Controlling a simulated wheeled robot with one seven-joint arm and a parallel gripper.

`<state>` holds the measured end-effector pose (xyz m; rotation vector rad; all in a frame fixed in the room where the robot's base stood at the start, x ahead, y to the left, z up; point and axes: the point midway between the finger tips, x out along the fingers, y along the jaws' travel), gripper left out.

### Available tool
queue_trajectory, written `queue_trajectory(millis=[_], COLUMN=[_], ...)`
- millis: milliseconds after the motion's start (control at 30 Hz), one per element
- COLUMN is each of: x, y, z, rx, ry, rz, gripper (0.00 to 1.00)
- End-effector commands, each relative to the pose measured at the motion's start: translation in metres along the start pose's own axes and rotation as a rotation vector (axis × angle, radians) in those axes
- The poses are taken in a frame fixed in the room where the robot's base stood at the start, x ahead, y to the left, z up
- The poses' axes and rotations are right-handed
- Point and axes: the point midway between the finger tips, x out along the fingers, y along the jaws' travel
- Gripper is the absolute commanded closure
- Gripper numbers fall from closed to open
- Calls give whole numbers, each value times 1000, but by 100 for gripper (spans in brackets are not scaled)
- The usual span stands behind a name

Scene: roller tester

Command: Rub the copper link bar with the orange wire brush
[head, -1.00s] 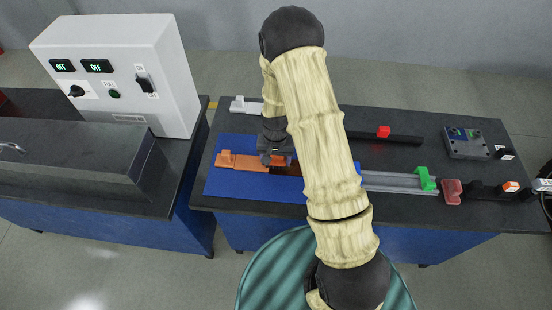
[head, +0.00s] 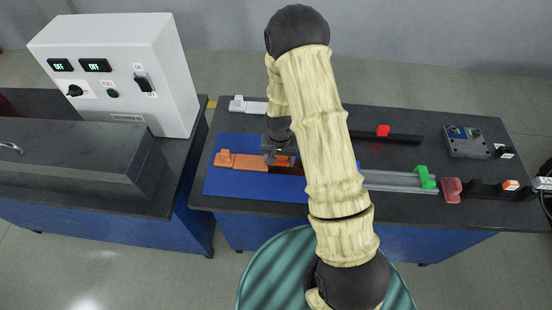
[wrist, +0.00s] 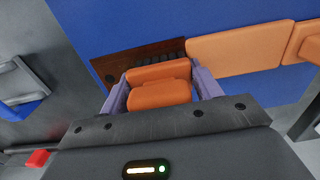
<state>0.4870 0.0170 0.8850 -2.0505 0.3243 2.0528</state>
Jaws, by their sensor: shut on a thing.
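The copper link bar (head: 242,162) lies on a blue mat (head: 235,187). Its left part is bright orange-copper and its right part is dark brown. In the wrist view the bright part (wrist: 235,50) runs to the upper right, and the dark part (wrist: 128,62) lies just beyond my fingers. My gripper (wrist: 160,88) is shut on the orange wire brush (wrist: 158,94), with a purple finger at each side. The brush is over the dark part; dark bristles show at its far edge. Whether they touch the bar is unclear. In the head view my gripper (head: 279,155) mostly hides the brush.
A white control box (head: 120,75) with two OFF displays stands on the left bench. Behind the mat are a white piece (head: 245,105) and a dark rail with a red block (head: 383,131). A grey rail with a green clip (head: 425,178) lies to the right.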

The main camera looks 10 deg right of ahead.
Motion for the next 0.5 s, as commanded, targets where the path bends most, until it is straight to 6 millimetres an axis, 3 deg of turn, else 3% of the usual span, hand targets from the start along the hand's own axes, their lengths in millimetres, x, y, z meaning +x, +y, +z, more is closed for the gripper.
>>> queue_trajectory(millis=[500], x=[1], y=[8], z=[0], rx=[-1], ry=[0], rz=[0], gripper=[58])
